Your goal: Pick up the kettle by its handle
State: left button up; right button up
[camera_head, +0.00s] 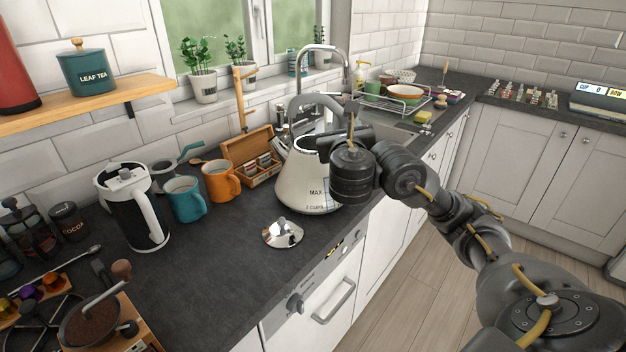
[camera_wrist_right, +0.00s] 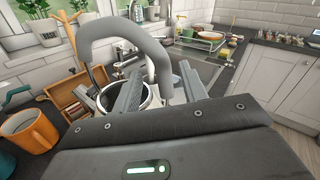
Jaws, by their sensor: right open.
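The white kettle (camera_head: 298,180) stands upright on the slate worktop, with "MAX" marked on its side and a grey arched handle (camera_head: 315,100). Its top looks open in the right wrist view, where the handle (camera_wrist_right: 100,32) arches up. A shiny lid (camera_head: 282,232) lies on the worktop in front of it. My right gripper (camera_head: 328,142) is at the kettle's right side, near its top. In the right wrist view its two open fingers (camera_wrist_right: 160,78) appear on either side of the handle's right leg; contact cannot be told. My left gripper is out of view.
A black-and-white jug (camera_head: 128,212), a teal mug (camera_head: 185,198) and an orange mug (camera_head: 221,181) stand left of the kettle. A wooden tea box (camera_head: 250,155) and the tap (camera_head: 346,70) are behind it. The worktop's front centre-left is clear.

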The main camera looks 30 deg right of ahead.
aim_at(343, 123)
jog(key=shift+r, duration=0.1)
jog(key=shift+w+d, duration=0.15)
jog(key=x, duration=0.2)
jog(key=b+x, duration=0.1)
jog(key=shift+w+d+f+b, duration=0.15)
jog(key=shift+w+f+b, duration=0.15)
jog(key=shift+w+f, duration=0.05)
jog(key=shift+w+d, duration=0.25)
jog(key=shift+w, duration=0.05)
jog(key=shift+w+r, duration=0.1)
jog(key=shift+r, duration=0.05)
jog(key=shift+c, duration=0.7)
grip_shut()
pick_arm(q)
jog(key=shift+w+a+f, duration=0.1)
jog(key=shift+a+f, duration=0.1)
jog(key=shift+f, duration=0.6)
